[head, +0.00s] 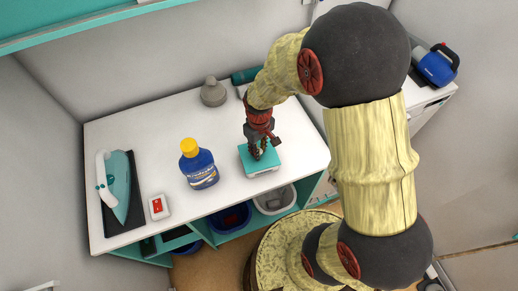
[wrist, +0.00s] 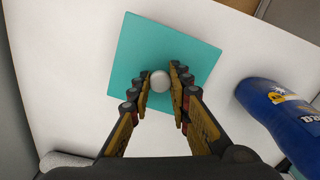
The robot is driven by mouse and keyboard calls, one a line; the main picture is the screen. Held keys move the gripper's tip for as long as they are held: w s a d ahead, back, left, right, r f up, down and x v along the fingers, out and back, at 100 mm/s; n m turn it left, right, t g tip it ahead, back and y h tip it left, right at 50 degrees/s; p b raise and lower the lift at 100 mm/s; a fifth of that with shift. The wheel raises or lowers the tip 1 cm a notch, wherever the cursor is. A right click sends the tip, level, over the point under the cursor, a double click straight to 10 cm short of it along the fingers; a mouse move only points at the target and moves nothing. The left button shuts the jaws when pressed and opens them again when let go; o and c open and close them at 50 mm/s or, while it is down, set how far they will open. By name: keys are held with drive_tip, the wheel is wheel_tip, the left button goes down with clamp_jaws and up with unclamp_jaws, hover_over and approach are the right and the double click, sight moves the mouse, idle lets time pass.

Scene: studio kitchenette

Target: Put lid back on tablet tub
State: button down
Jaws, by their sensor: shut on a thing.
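The teal square lid (head: 247,160) with a round pale knob is at the right front of the white counter. In the wrist view the lid (wrist: 135,45) lies turned a little, with its knob (wrist: 160,81) between the fingertips. My gripper (head: 257,154) points down from above and is shut on the knob; it also shows in the wrist view (wrist: 162,75). A paler side shows under the lid's front edge in the head view. The tub is mostly hidden, and I cannot tell whether the lid is seated on it.
A blue bottle with yellow cap (head: 199,169) stands left of the lid. A small white-and-red box (head: 159,207) and a teal iron (head: 122,190) are farther left. A grey object (head: 213,92) stands at the back. The white counter (head: 150,125) is clear at back left.

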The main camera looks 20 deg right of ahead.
idle(0.3)
drive_tip(key=c, duration=1.7)
unclamp_jaws()
drive_tip(key=o, duration=0.4)
drive_tip(key=shift+o, duration=1.1)
drive_tip(key=shift+r, duration=0.1)
drive_tip(key=shift+r+p, duration=2.55)
drive_tip(key=shift+r, duration=0.85)
drive_tip(key=c, duration=0.3)
